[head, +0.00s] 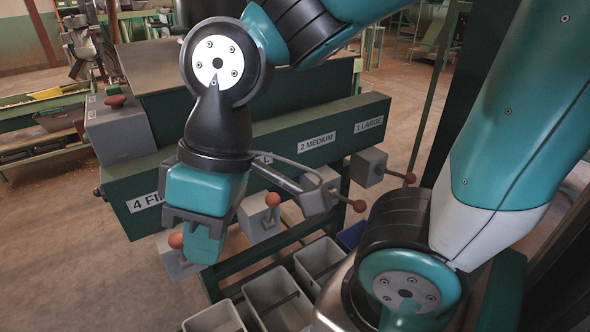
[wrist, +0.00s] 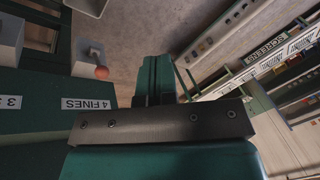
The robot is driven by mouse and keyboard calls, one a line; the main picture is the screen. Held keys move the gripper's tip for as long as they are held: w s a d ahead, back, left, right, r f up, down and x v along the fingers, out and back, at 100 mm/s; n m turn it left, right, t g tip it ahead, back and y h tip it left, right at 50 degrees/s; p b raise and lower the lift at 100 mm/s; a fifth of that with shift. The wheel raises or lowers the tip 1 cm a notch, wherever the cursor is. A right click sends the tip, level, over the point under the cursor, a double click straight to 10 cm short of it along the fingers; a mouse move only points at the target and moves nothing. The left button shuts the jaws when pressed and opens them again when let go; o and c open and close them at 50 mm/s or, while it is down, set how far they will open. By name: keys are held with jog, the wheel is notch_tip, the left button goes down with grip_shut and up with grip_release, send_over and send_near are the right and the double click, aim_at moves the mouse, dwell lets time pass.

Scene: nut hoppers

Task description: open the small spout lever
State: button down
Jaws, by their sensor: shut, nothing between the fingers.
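The small spout (head: 258,222) is a grey box on the green hopper front, third from the right in the head view. Its lever ends in a red-brown ball (head: 272,199). Its label is mostly hidden behind my wrist. In the wrist view a grey spout (wrist: 8,42) shows at the left edge, by a cut-off label starting with 3. My gripper (head: 203,246) is shut and empty, pointing down, left of the small lever and overlapping the fines spout (head: 172,262). Its closed fingers (wrist: 154,82) also show in the wrist view, right of the fines ball (wrist: 102,72).
The medium lever ball (head: 359,206) and large lever ball (head: 409,178) stick out to the right. The fines lever ball (head: 176,240) is close beside my fingers. Grey bins (head: 276,299) stand below the spouts. A grey box with a red knob (head: 115,101) is at the left.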

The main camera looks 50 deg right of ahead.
jog(key=shift+d, duration=0.1)
jog(key=w+d+r+m+h+p, duration=0.1)
jog(key=w+d+r+m+p, duration=0.15)
jog(key=w+p, duration=0.4)
jog(key=w+d+r+m+h+p, duration=0.1)
jog(key=w+d+r+m+p, duration=0.15)
jog(key=w+p, duration=0.4)
jog(key=w+d+f+m+g+h+p, duration=0.1)
jog(key=w+d+m+p, duration=0.1)
jog(key=d+p, duration=0.4)
jog(key=w+d+f+m+g+h+p, duration=0.1)
jog(key=w+d+f+h+p, duration=0.1)
jog(key=d+p, duration=0.5)
jog(key=shift+w+d+f+m, duration=0.15)
jog(key=shift+w+d+m, duration=0.25)
jog(key=shift+w+d, duration=0.45)
jog(key=shift+s+d, duration=0.15)
jog(key=shift+s, duration=0.05)
